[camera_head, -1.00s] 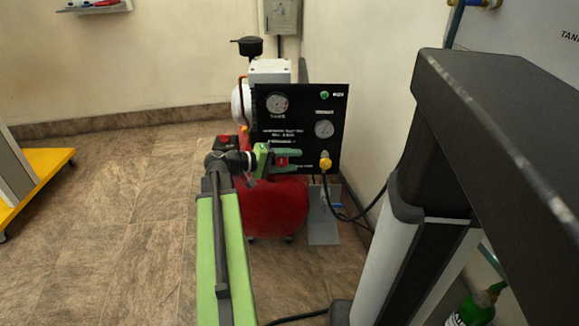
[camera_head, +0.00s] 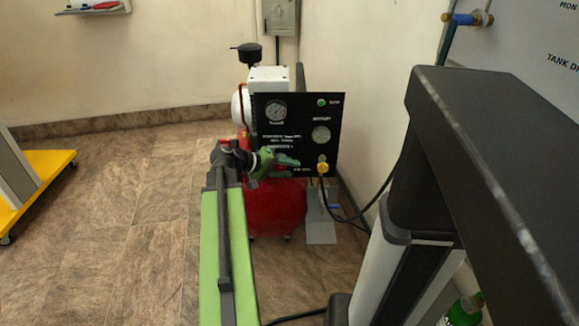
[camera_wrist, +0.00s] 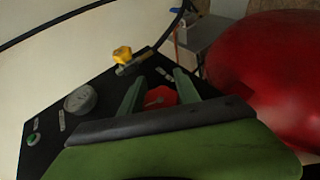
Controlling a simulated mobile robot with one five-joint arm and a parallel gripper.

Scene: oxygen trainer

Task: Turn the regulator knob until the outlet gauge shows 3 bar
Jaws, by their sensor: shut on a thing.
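The red regulator knob (camera_wrist: 162,96) shows in the wrist view, on the black panel (camera_head: 262,138). The green fingers of my gripper (camera_wrist: 160,90) stand on both sides of it and are shut on it. In the head view my gripper (camera_head: 286,161) is at the panel's lower middle, turned at a slant, and mostly hides the knob. The outlet gauge (camera_head: 321,135) is on the panel's right side; it also shows in the wrist view (camera_wrist: 80,99). Its needle is too small to read.
A second gauge (camera_head: 275,109) is at the panel's upper left. A yellow fitting (camera_head: 322,168) with a black hose juts out at lower right. The red tank (camera_head: 276,207) is below the panel. The floor at left is clear up to a yellow platform (camera_head: 45,172).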

